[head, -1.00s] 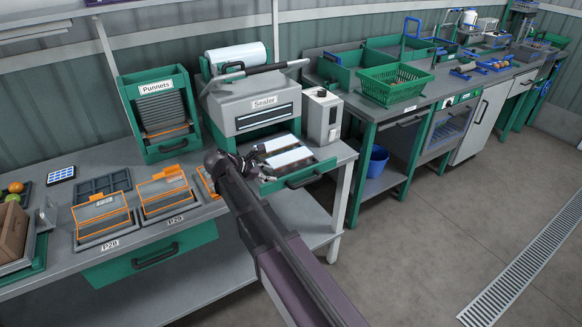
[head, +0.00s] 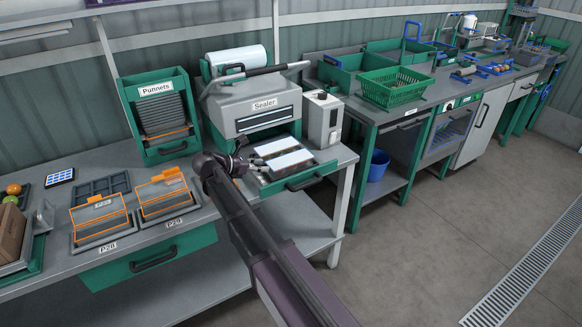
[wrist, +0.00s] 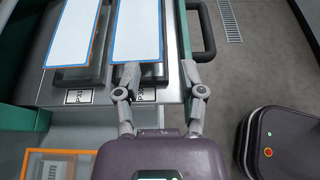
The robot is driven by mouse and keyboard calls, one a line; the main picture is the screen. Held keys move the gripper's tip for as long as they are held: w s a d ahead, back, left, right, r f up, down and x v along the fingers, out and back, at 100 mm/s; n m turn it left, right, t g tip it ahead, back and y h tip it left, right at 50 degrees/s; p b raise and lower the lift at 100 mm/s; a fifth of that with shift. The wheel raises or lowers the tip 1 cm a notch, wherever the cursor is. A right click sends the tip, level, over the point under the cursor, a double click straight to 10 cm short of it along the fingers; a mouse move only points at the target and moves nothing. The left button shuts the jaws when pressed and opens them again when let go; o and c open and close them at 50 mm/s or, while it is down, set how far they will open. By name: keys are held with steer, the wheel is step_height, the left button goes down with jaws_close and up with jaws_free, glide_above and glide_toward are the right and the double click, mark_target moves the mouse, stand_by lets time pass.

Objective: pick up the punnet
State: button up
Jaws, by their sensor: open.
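Two filled punnets with pale lids lie side by side in the sealer's pulled-out drawer: the far punnet (head: 276,147) and the near punnet (head: 290,160). In the wrist view they are the left punnet (wrist: 73,32) and the right punnet (wrist: 137,32), edged in blue and orange. My gripper (wrist: 161,73) is open and empty at their near ends. Its left finger is close to the right punnet's end, and its right finger is over the drawer's front side. I cannot tell whether it touches. In the head view my gripper (head: 240,160) is small and partly merges with the drawer.
The drawer handle (wrist: 202,28) is close to my right finger. Orange-edged punnets stand at P28 (head: 100,212) and P29 (head: 163,193). The dispenser (head: 158,115) holds stacked punnets. The sealer (head: 255,105) stands behind the drawer. The floor on the right is open.

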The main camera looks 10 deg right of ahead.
steer(key=b, duration=0.2)
glide_toward(292, 165)
steer(key=shift+f+x, duration=0.25)
steer(key=shift+x, duration=0.9)
steer(key=shift+w+d+f, duration=0.15)
steer(key=shift+d+f, duration=0.05)
steer(key=shift+d, duration=0.5)
steer(key=shift+b+x, duration=0.85)
steer(key=shift+x, duration=1.35)
steer(key=shift+w+d, duration=0.25)
steer(key=shift+d, duration=0.1)
jaws_close()
